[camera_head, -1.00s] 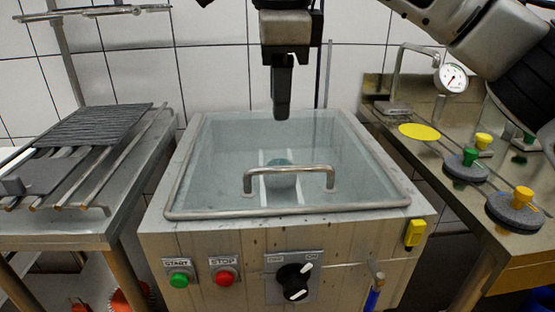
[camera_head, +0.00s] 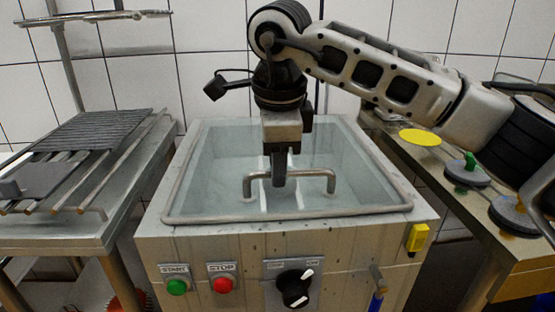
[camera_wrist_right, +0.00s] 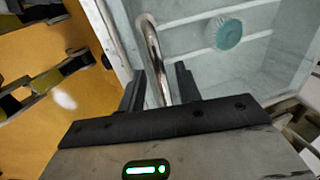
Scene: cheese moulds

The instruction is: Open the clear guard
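The clear guard (camera_head: 215,165) is a transparent lid in a metal frame, lying flat over the top of the steel machine. Its bent metal handle (camera_head: 318,173) stands up from the guard near the front edge. My right gripper (camera_head: 279,181) points down at the handle, its fingertips at the height of the bar. In the right wrist view the open fingers (camera_wrist_right: 160,88) stand on either side of the handle (camera_wrist_right: 152,45), with gaps visible. A round teal object (camera_wrist_right: 229,34) shows through the guard. My left gripper is not in view.
The machine's front has a green start button (camera_head: 177,287), a red stop button (camera_head: 222,285) and a black knob (camera_head: 294,287). A yellow block (camera_head: 417,238) sits at the front right corner. A rack table (camera_head: 60,215) stands left, a counter (camera_head: 520,265) with weights right.

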